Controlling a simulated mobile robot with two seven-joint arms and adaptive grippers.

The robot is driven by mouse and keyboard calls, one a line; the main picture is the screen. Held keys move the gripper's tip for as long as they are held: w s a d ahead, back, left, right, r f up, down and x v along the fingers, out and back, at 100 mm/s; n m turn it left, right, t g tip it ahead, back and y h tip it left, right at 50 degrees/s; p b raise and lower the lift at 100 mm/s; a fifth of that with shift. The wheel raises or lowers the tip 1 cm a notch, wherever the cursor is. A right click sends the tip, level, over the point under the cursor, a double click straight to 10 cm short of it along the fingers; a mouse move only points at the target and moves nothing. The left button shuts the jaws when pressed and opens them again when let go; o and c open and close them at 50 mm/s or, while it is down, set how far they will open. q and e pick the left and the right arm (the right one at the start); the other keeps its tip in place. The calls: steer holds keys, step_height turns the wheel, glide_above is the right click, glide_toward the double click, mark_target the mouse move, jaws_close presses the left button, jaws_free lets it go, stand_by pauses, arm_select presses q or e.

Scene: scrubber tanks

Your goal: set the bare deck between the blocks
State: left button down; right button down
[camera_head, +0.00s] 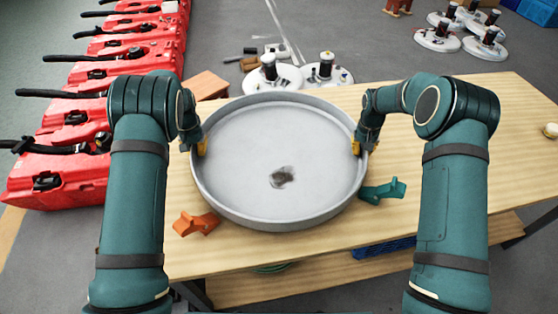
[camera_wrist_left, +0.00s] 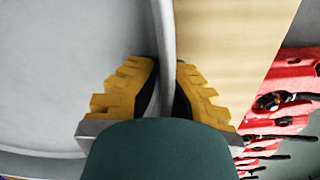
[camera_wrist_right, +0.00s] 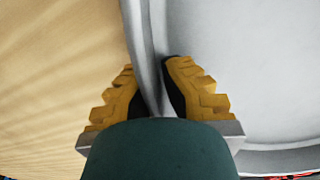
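The bare deck is a wide, round grey pan (camera_head: 235,150) with a raised rim and a dark patch off-centre in its floor. It is over the middle of the wooden table; I cannot tell if it rests on it. An orange block (camera_head: 196,223) lies by its front left edge and a teal block (camera_head: 383,191) by its right edge. My left gripper (camera_head: 201,146) is shut on the left rim, which runs between its yellow fingers (camera_wrist_left: 165,85). My right gripper (camera_head: 358,147) is shut on the right rim, also between its fingers (camera_wrist_right: 152,85).
The wooden table (camera_head: 470,110) has free room at right, with a small pale object (camera_head: 550,130) near its edge. Red tank units (camera_head: 70,135) line the left. White round decks with fittings (camera_head: 270,75) stand on the floor behind. A blue crate (camera_head: 385,248) is below the table.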

arm_select(q)
steer(key=shift+f+b, duration=0.45)
steer(key=shift+f, duration=0.05)
arm_select(e)
steer(key=shift+f, duration=0.55)
arm_select(q)
steer(key=c, duration=1.1)
jaws_free()
steer(key=shift+c, duration=0.2)
arm_select(e)
steer(key=c, duration=1.1)
jaws_free()
steer(key=shift+c, duration=0.2)
arm_select(q)
step_height(320, 180, up, 12)
steer(key=shift+f, duration=0.1)
arm_select(e)
steer(key=shift+r, duration=0.6)
step_height(320, 180, up, 11)
